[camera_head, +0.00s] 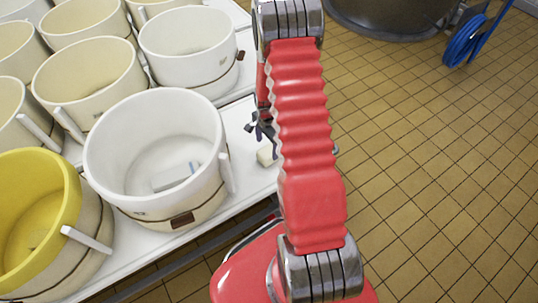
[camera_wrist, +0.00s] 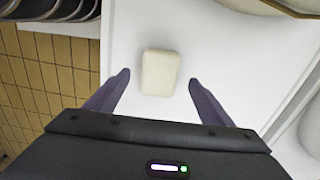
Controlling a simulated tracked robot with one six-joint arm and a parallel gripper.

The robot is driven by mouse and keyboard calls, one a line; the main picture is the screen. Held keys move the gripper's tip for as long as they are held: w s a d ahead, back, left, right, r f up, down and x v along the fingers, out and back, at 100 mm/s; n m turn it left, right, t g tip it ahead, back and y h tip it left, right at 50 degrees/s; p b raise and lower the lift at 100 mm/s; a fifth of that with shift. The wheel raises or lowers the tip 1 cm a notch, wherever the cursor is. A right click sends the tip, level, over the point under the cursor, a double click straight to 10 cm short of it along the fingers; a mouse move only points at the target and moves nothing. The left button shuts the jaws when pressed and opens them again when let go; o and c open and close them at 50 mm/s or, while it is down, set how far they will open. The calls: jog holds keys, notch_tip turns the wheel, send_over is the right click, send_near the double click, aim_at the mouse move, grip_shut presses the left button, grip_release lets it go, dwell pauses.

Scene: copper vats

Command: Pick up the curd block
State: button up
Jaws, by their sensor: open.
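The curd block (camera_wrist: 160,73) is a small cream-white block with rounded edges, lying on the white table. In the wrist view it sits between and just beyond the two dark fingertips of my gripper (camera_wrist: 159,80). The fingers are spread apart, one on each side, with a gap to the block. In the head view the block (camera_head: 266,156) lies near the table's edge, partly hidden behind my red arm. My gripper (camera_head: 262,125) shows there as dark fingers just above the block, partly hidden by the arm.
A white tub (camera_head: 155,150) with a pale block inside stands left of the curd block. A yellow tub (camera_head: 35,215) and several cream tubs fill the table's left. The white table (camera_head: 245,120) ends close by on the right, above a tiled floor (camera_head: 440,170). A blue hose hangs at the back right.

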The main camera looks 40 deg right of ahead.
aim_at(268, 151)
jog(key=shift+f, duration=0.15)
jog(key=shift+d+f, duration=0.15)
jog(key=shift+f, duration=1.1)
jog(key=shift+d+f, duration=0.15)
jog(key=shift+f, duration=1.05)
jog(key=shift+c, duration=0.6)
jog(key=c, duration=1.3)
jog(key=shift+r, duration=0.1)
notch_tip(268, 151, up, 10)
jog(key=shift+f, duration=0.1)
